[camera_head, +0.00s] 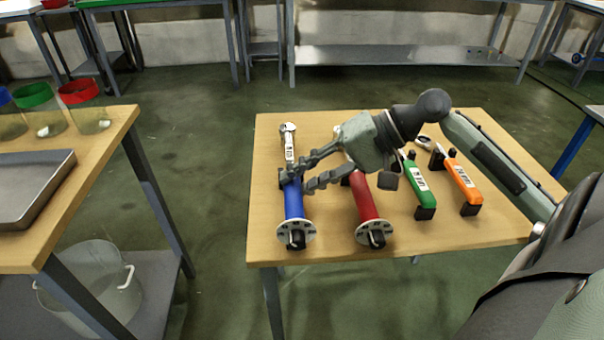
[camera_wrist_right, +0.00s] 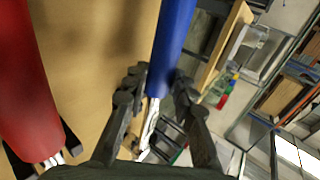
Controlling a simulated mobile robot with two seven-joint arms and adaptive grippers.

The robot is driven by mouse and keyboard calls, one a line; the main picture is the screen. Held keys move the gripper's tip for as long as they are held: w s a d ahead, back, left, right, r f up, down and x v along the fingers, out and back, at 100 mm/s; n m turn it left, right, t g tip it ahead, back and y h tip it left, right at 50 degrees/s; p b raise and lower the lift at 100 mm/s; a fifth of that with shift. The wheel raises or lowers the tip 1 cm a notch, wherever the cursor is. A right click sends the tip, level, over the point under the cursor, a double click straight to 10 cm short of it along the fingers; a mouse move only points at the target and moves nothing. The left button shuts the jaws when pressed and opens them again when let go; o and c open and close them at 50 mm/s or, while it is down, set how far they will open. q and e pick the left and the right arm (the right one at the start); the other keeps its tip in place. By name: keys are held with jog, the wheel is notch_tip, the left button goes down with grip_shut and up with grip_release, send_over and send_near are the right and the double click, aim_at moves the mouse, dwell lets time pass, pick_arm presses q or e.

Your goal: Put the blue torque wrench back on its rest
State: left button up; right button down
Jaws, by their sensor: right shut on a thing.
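The blue torque wrench (camera_head: 293,200) lies along the left side of the small wooden table, its round end disc toward the front edge and its silver head toward the back. My right gripper (camera_head: 296,182) comes from the right and is shut on it near the head end of the blue handle. The right wrist view shows the blue handle (camera_wrist_right: 173,45) between the two fingers. The fingers hide part of the wrench and any rest below it, so I cannot tell whether it touches a rest. My left gripper is not in view.
A red torque wrench (camera_head: 366,205) lies just right of the blue one, partly under my right gripper. Green (camera_head: 416,182) and orange (camera_head: 462,180) wrenches lie on black supports further right. A bench (camera_head: 120,125) with a metal tray (camera_head: 62,180) stands left across a floor gap.

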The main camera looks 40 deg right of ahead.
jog(key=shift+f, duration=0.6)
jog(key=c, duration=1.2)
grip_release()
jog(key=shift+o, duration=0.2)
jog(key=shift+f, duration=0.15)
jog(key=v, duration=1.2)
